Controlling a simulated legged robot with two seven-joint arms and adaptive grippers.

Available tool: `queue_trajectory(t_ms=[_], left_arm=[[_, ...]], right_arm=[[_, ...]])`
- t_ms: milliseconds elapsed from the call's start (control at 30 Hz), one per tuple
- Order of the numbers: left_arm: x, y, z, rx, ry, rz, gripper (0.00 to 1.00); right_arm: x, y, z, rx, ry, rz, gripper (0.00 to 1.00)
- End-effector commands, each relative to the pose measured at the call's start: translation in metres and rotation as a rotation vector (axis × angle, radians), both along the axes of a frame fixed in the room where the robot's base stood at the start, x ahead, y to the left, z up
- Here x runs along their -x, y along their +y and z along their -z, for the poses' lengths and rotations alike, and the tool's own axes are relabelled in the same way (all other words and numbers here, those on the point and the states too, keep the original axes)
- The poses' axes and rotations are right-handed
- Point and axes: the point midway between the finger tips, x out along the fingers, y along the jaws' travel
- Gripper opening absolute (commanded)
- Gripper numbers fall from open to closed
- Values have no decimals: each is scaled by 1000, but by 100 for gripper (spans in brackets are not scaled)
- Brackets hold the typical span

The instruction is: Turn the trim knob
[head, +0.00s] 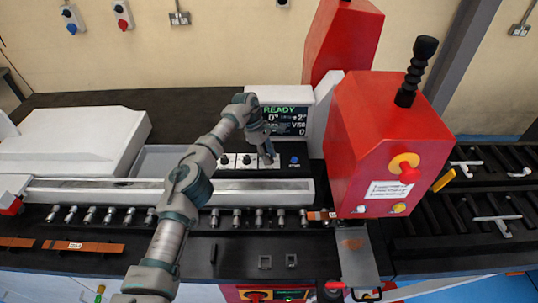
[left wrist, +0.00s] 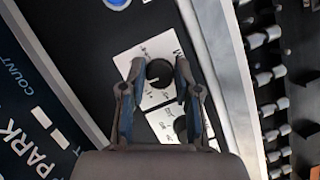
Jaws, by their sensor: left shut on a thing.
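The knob in my left gripper is a round black dial (left wrist: 160,75) on a white label plate, seen in the left wrist view; I take it as the trim knob. My left gripper (left wrist: 160,68) has one finger on each side of it and is shut on it. In the head view the left gripper (head: 267,156) points down at the rightmost of the panel's knobs and largely hides it. A second black knob (left wrist: 181,127) shows below, partly behind a finger. The display (head: 285,118) reads READY, with "+2°" at the upper right. My right gripper is not in view.
A blue button (head: 294,160) sits just right of the held knob. A red machine head (head: 380,140) with a black lever stands close on the right. A metal rail (head: 265,190) and a row of pegs run in front of the panel.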

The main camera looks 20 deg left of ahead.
Motion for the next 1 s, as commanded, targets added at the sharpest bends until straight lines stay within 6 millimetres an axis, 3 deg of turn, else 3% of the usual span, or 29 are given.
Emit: queue_trajectory(t_ms=[367,400,500,1000], left_arm=[[-1,2,0,-3,-5,-1,0],[-1,2,0,-3,-4,-2,36],[-1,2,-1,-2,-5,-1,56],[1,2,1,0,-4,-61,56]], right_arm=[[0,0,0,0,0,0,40],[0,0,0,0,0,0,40],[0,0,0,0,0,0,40],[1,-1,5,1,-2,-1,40]])
